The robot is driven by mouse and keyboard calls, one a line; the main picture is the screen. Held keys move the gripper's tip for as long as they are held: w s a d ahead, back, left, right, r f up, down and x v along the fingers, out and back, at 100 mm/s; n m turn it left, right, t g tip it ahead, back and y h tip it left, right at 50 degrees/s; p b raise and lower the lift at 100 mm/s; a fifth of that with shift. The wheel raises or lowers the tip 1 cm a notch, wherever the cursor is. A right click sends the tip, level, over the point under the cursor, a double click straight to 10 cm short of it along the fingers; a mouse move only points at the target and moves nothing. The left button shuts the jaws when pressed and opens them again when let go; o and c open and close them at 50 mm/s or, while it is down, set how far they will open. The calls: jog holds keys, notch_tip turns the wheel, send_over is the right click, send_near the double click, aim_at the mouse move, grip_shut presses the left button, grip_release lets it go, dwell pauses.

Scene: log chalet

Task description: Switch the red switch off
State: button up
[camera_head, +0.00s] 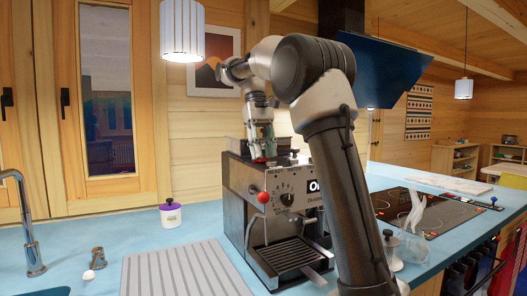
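A dark espresso machine (239,190) with a grey front panel stands on the blue counter. A red ball (263,197) on a lever shows on its front, left of a black dial (286,199). My gripper (263,153) points down at the machine's top front edge, above the panel labels. A small patch of red shows at its fingertips; I cannot tell whether it is the red switch. The fingers are small in the picture and I cannot tell whether they are open or touching anything. My arm hides the right part of the machine.
A ridged grey mat (182,270) lies left of the machine. A white jar with a purple lid (170,214) and a tap (29,230) are further left. A black cooktop (430,212) and glassware (409,245) are at right. A striped lamp (182,30) hangs above.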

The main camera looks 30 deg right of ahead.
jog(key=o, duration=0.4)
jog(key=shift+c, duration=0.2)
jog(key=shift+s, duration=0.1)
